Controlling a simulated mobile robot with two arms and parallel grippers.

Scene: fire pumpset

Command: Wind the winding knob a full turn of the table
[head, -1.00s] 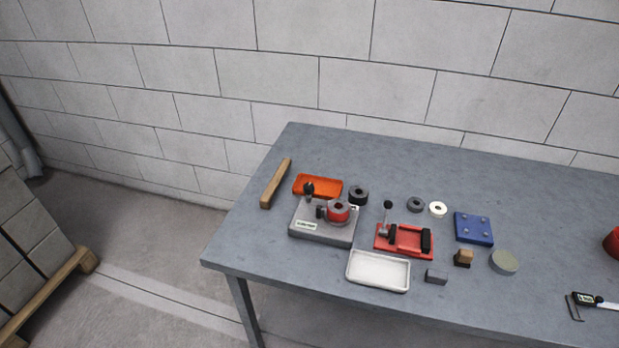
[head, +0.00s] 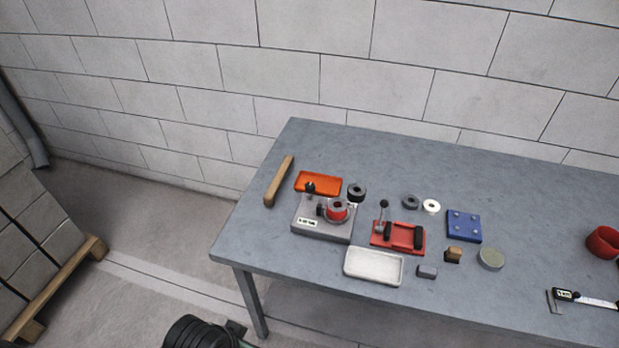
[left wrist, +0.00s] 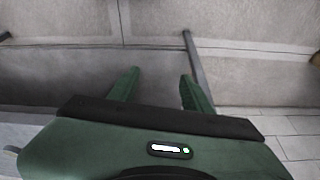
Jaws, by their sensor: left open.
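A grey winding device (head: 322,229) with a white label sits on the left part of the table (head: 400,155). A red spool-like part (head: 337,210) with a dark centre is on top of it. A black knob (head: 310,187) stands at its back left, and a smaller dark knob (head: 320,210) is beside the red part; I cannot tell which is the winding knob. My left gripper (left wrist: 160,75) is open and empty in the left wrist view, pointing at floor and wall, away from the device. My right gripper is not in view.
Near the device are an orange tray (head: 318,181), a black ring (head: 357,192), a wooden bar (head: 278,182), a red fixture (head: 398,238) with a lever and a white tray (head: 373,278). A pallet of blocks (head: 42,235) stands left. The table's back is clear.

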